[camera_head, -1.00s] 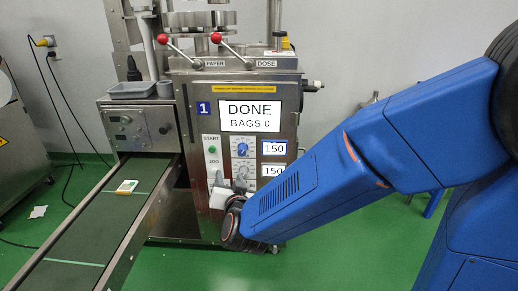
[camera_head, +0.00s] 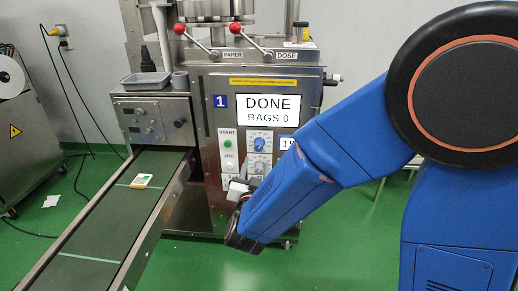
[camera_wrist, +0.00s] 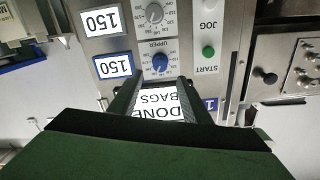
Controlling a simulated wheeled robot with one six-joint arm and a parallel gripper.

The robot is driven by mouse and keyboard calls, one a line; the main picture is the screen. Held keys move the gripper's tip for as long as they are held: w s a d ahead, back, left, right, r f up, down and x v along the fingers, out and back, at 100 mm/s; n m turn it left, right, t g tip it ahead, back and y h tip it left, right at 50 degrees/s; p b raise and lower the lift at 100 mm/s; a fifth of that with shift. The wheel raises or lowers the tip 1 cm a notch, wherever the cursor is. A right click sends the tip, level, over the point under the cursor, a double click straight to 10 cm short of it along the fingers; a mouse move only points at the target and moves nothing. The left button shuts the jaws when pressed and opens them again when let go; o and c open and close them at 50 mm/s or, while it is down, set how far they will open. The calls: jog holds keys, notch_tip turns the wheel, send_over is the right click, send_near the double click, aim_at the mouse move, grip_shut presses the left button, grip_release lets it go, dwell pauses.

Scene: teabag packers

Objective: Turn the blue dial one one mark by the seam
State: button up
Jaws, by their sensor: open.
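The blue dial (camera_head: 259,143) is on the machine's front panel, under the screen, with a ring of marks around it. In the wrist view, which is upside down, the blue dial (camera_wrist: 160,63) sits just beyond the fingertips, roughly centred between them. My gripper (camera_wrist: 158,82) is open and empty, its two fingers apart. In the head view my gripper (camera_head: 239,187) is below and left of the blue dial, partly hidden by my arm. I see no contact with the dial. The wrist view shows a "150" label (camera_wrist: 114,64) beside it.
A grey dial (camera_wrist: 154,13) is on the same panel, below the blue one on the machine. A green START button (camera_head: 228,145) is left of the dial. The screen (camera_head: 268,109) reads "DONE BAGS 0". A conveyor (camera_head: 115,215) carries a small packet at left.

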aim_at(259, 149)
jog(key=w, duration=1.1)
jog(key=shift+w+d, duration=0.2)
jog(key=shift+w, duration=0.15)
jog(key=shift+c, duration=0.6)
jog(key=c, duration=0.9)
